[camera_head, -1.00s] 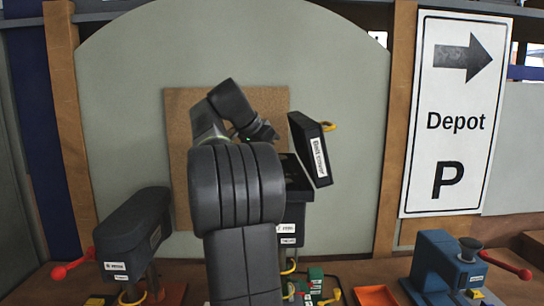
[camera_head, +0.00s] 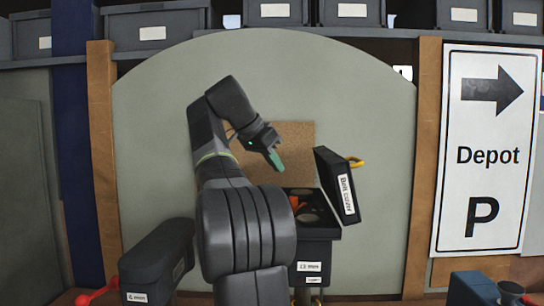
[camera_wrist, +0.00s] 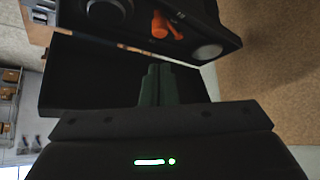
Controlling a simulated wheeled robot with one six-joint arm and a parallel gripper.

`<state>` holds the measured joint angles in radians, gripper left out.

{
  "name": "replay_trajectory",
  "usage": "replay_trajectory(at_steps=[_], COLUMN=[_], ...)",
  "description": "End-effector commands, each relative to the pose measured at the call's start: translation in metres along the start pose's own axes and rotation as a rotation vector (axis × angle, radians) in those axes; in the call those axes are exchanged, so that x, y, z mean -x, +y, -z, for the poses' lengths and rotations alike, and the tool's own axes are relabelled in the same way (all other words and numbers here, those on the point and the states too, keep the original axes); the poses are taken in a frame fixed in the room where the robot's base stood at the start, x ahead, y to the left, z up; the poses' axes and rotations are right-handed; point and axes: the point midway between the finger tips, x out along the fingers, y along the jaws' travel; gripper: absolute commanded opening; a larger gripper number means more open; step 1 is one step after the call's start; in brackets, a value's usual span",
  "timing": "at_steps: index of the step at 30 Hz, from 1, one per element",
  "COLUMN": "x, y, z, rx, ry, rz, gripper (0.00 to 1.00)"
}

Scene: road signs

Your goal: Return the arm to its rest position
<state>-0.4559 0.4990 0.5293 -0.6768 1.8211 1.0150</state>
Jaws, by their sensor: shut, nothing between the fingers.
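My gripper (camera_head: 276,160) is shut and empty in the head view. Its green fingers point down and to the right, in front of the cork board and above the open black machine head. In the wrist view the gripper's fingers (camera_wrist: 157,85) are together with nothing between them. My arm rises from the bottom middle and bends over at the top.
The open machine (camera_head: 318,232) with a "13 mm" label stands just below my gripper. Its raised belt cover (camera_head: 336,186) is close on the right. A second machine (camera_head: 160,262) stands at lower left, a blue one (camera_head: 472,289) at lower right. A Depot sign (camera_head: 485,150) hangs at right.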

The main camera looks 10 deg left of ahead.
Motion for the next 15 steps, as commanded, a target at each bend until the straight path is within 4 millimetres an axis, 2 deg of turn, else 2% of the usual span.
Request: replay_trajectory(at_steps=[6, 15], x=[0.022, 0.026], y=[0.001, 0.002], z=[0.003, 0.003], rx=[-0.002, -0.003], ry=[0.002, 0.002], rz=[0.0, -0.002], gripper=[0.0, 0.0])
